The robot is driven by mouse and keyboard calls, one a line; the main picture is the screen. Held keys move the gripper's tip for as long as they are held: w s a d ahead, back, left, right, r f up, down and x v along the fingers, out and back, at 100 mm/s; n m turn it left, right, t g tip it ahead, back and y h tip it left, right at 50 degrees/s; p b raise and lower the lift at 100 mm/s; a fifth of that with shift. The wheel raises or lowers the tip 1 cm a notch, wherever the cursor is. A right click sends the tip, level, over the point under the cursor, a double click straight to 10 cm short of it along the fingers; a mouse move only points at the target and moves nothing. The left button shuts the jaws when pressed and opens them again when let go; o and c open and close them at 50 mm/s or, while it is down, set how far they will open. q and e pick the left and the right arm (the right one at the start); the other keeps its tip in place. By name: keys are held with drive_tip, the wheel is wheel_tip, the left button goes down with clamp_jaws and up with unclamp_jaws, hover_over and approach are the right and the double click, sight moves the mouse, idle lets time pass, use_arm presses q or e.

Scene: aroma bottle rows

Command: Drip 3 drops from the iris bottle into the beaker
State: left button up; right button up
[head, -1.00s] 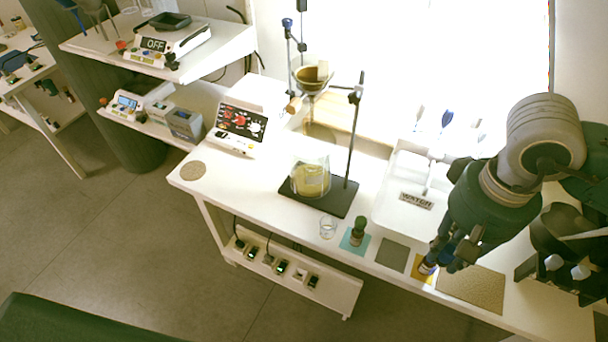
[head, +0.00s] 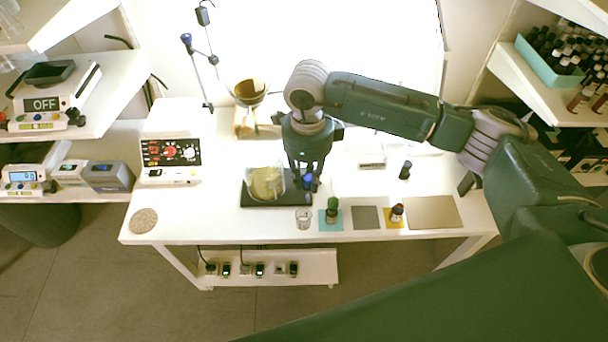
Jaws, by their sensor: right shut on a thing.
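My right gripper (head: 308,182) points down above the front of the bench. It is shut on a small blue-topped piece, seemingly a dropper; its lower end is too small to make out. A small clear glass beaker (head: 303,219) stands below and slightly left of the gripper, apart from it. A small dark bottle (head: 397,213) stands upright on the yellow mat (head: 391,224), right of the gripper; its label cannot be read, and I cannot tell whether it is the iris bottle. A green-topped bottle (head: 333,208) stands on the teal mat (head: 324,224). My left gripper is not in view.
A large glass vessel with yellow liquid (head: 266,184) stands on the dark stand base behind the small beaker. The grey mat (head: 365,218) and tan mat (head: 432,213) are bare. Another dark bottle (head: 405,170) stands farther back. A control box (head: 171,153) sits at left.

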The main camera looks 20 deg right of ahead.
drive_tip(key=f+m, duration=0.1)
drive_tip(key=m, duration=0.1)
drive_tip(key=w+f+m+p, duration=0.1)
drive_tip(key=m, duration=0.2)
drive_tip(key=f+m, duration=0.1)
drive_tip(key=m, duration=0.1)
drive_tip(key=shift+w+a+f+m+p, duration=0.2)
drive_tip(key=shift+w+a+m+p, duration=0.1)
drive_tip(key=shift+a+m+p, duration=0.1)
drive_tip(key=shift+d+f+m, duration=0.15)
drive_tip(key=shift+f+m, duration=0.1)
drive_tip(key=shift+m, duration=0.25)
drive_tip(key=shift+w, duration=0.1)
drive_tip(key=shift+f, duration=0.1)
use_arm(q)
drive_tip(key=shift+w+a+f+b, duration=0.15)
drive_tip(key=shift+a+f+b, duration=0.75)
drive_tip(key=shift+b, duration=1.15)
use_arm(e)
drive_tip(key=shift+f, duration=1.85)
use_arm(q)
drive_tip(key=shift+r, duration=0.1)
use_arm(e)
drive_tip(key=shift+o, duration=0.7)
clamp_jaws()
